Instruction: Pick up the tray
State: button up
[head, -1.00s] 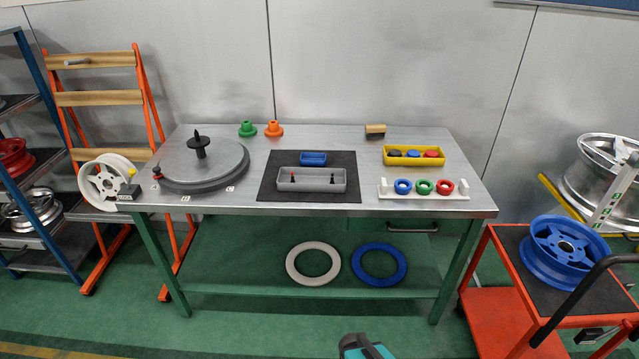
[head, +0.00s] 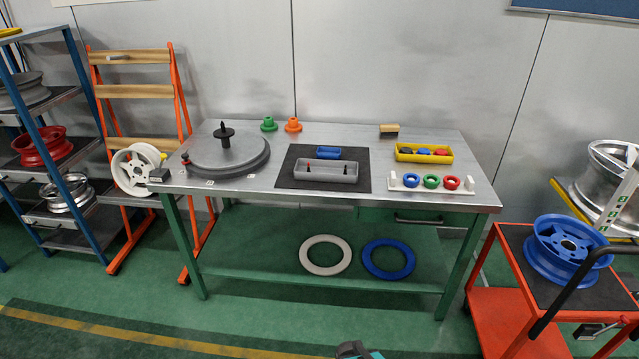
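A grey open tray (head: 326,172) lies on a black mat (head: 290,172) in the middle of the workbench in the head view. A small red-tipped item and a small dark item are in it. A small blue box (head: 329,153) is on the mat just behind it. A yellow tray (head: 424,153) holding several round pieces, dark, blue and red, stands farther right. Only a teal and dark part of my arm shows at the bottom edge, well in front of the bench. My gripper's fingers cannot be seen.
The bench (head: 250,199) also carries a grey turntable (head: 227,156) with a black spindle, green and orange hubs, and a white rack (head: 409,190) of coloured rings. A red cart (head: 497,298) stands right. Shelves with wheels are left. The green floor in front is clear.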

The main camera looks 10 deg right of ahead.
aim_at(329, 170)
jog(key=u, duration=0.35)
jog(key=k, duration=1.05)
jog(key=u, duration=1.1)
jog(key=i, duration=2.05)
jog(key=z, duration=0.65)
jog(key=i, duration=0.6)
jog(key=z, duration=0.25)
